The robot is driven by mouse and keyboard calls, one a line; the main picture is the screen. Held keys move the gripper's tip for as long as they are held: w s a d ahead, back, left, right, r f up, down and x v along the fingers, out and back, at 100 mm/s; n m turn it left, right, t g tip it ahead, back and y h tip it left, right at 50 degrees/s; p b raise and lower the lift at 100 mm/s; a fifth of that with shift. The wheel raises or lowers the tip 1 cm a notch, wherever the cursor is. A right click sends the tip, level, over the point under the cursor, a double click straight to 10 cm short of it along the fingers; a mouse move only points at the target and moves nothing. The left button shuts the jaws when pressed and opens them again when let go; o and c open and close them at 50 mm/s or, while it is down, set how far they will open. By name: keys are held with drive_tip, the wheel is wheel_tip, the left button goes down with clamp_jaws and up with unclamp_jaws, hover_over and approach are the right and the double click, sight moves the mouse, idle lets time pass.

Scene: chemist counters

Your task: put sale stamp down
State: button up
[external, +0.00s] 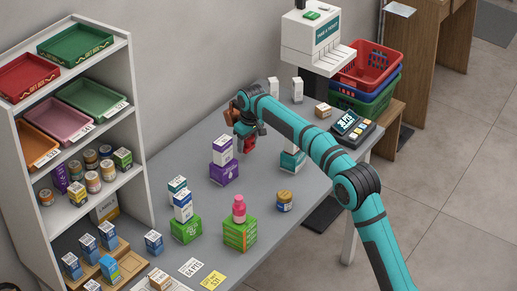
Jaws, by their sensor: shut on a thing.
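My gripper (245,133) is above the grey counter (300,199), toward the wall side, behind the purple box stack. It is shut on the sale stamp (250,145), of which a small red part shows below the fingers. The rest of the stamp is hidden by the gripper. I cannot tell whether the stamp touches the counter.
A white carton on a purple box (224,173) stands close at the left. A teal-and-white box (293,159) stands at the right, partly behind my arm. Green boxes (240,234), a jar (284,201) and a card terminal (352,125) are also on the counter.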

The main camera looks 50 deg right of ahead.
sight(248, 147)
drive_tip(key=shift+f, duration=1.9)
drive_tip(key=shift+f, duration=0.1)
drive_tip(key=o, duration=1)
drive_tip(key=shift+c, duration=0.2)
drive_tip(key=r, duration=0.4)
drive_tip(key=s+r, duration=0.1)
drive_tip(key=r, duration=0.7)
drive_tip(key=shift+s+a+r, duration=0.1)
drive_tip(key=shift+s, duration=0.15)
